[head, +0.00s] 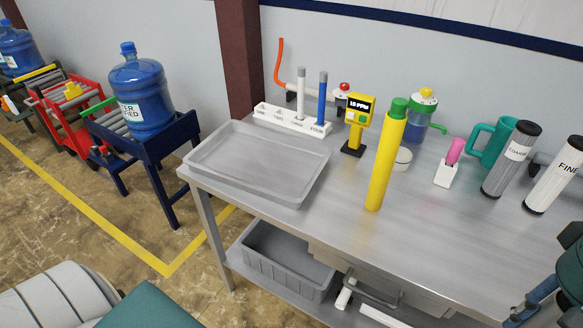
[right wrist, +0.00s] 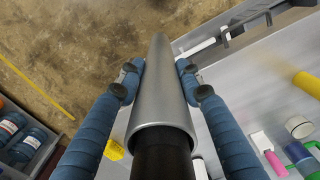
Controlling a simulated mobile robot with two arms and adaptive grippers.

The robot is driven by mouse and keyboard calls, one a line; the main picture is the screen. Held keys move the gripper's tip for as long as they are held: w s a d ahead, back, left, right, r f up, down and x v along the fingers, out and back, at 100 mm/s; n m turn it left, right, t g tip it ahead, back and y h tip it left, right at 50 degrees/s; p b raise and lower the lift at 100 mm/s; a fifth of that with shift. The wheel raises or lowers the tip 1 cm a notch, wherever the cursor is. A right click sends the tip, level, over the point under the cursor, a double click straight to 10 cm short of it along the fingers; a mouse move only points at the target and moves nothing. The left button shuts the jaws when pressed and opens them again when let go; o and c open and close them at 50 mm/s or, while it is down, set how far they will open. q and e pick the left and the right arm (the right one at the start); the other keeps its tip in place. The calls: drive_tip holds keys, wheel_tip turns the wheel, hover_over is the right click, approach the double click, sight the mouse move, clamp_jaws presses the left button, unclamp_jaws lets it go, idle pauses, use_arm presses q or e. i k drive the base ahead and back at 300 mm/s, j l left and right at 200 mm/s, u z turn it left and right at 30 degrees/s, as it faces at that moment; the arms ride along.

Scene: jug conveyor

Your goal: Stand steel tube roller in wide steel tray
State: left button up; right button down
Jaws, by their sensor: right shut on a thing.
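The wide steel tray (head: 255,163) lies empty on the left end of the steel table in the head view. The steel tube roller (right wrist: 160,95) is a long plain grey cylinder in the right wrist view. My right gripper (right wrist: 158,72) is shut on it, with one blue finger along each side. The roller's near end shows a dark round opening or core. In the head view only a bit of my right arm shows at the lower right edge, and the roller cannot be made out there. My left gripper is not in view.
On the steel table (head: 330,235) stand a yellow tube with a green cap (head: 385,165), a yellow meter (head: 357,125), a white slotted rack (head: 290,119), a teal mug (head: 497,143) and filter cylinders (head: 510,160). A grey bin (head: 285,265) sits on the lower shelf. The table's front middle is clear.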

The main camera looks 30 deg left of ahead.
sight(238, 155)
drive_tip(key=k+u, duration=0.3)
drive_tip(key=k+j+u, duration=0.1)
drive_tip(key=u, duration=0.15)
drive_tip(key=i+u, duration=0.1)
drive_tip(key=u, duration=0.3)
drive_tip(key=i+j+u, duration=0.1)
drive_tip(key=u, duration=0.35)
drive_tip(key=i+u, duration=0.1)
drive_tip(key=u, duration=0.3)
